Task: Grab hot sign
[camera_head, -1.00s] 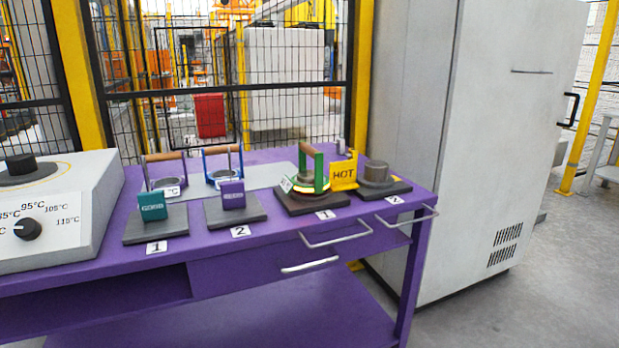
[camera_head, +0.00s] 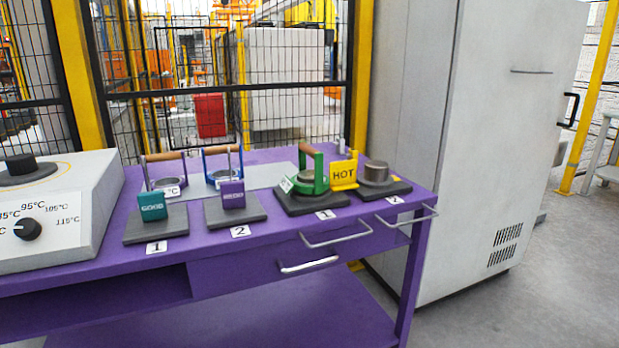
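The yellow sign marked HOT (camera_head: 344,174) stands upright on the purple table (camera_head: 274,237). It is between the green-framed fixture (camera_head: 307,184) on dark base 1 and the grey metal cylinder (camera_head: 376,171) on dark base 2. Its lower edge is close to both bases, and I cannot tell whether it touches them. Neither of my grippers shows in the head view.
A teal GOOD block (camera_head: 152,206) and a purple REDO block (camera_head: 232,194) stand on grey plates at the left. A white temperature-dial box (camera_head: 62,212) fills the left end. Drawer handles (camera_head: 336,234) stick out in front. A tall grey cabinet (camera_head: 490,130) stands right.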

